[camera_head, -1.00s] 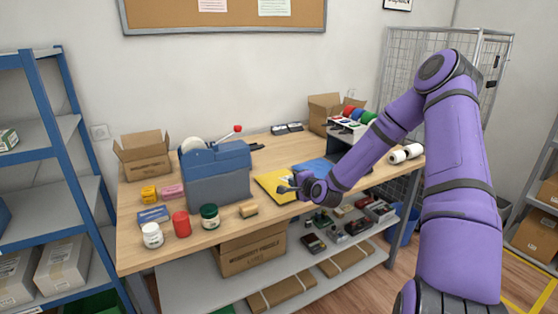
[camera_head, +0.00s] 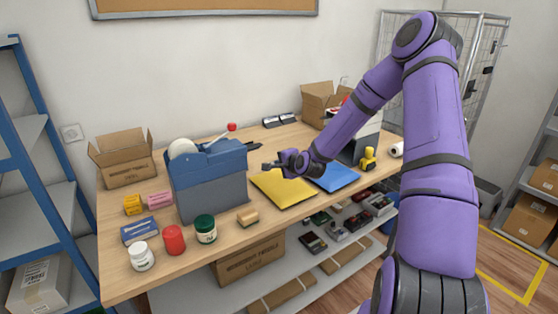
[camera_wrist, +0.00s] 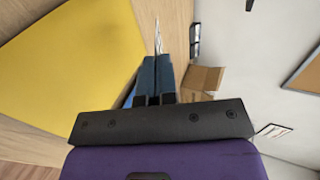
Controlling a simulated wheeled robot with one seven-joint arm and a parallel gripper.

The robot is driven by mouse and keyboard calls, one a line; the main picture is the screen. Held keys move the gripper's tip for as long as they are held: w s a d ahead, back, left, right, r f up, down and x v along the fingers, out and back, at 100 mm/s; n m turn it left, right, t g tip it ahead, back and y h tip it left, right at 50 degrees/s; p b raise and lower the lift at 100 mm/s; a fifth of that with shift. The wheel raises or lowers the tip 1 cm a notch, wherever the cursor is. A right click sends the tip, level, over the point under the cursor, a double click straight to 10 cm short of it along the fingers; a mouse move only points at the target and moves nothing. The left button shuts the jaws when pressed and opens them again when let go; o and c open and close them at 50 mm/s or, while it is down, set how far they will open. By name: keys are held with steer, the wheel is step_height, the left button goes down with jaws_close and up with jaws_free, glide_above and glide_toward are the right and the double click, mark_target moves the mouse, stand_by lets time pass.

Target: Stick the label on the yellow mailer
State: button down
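The yellow mailer (camera_head: 283,190) lies flat on the wooden counter, between the blue dispenser and a blue mailer (camera_head: 337,177). It fills the upper left of the wrist view (camera_wrist: 70,60). My gripper (camera_head: 270,167) is above the mailer's back part, pointing left. In the wrist view its dark fingers (camera_wrist: 154,80) are close together. A thin, pale strip, seemingly the label (camera_wrist: 157,38), sticks out from between the fingertips nearly edge-on. It appears apart from the mailer. Its printed face cannot be made out, and it cannot be picked out in the head view.
The blue dispenser (camera_head: 208,180) stands left of the mailer. A wooden block (camera_head: 248,217), a green-lidded jar (camera_head: 205,229) and a red jar (camera_head: 174,240) stand near the front edge. A yellow object (camera_head: 369,158) stands right of the blue mailer. Open cartons (camera_head: 125,165) stand behind.

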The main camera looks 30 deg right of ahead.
mark_target(281, 189)
steer(key=shift+f, duration=3.95)
steer(key=c, duration=1.8)
jaws_free()
steer(key=o, duration=0.5)
steer(key=shift+v, duration=2.8)
steer(key=shift+s+r, duration=0.3)
steer(key=shift+r, duration=0.8)
steer(key=shift+s+r, duration=0.3)
steer(key=shift+r, duration=0.85)
steer(key=shift+s+r, duration=0.3)
steer(key=shift+r, duration=0.8)
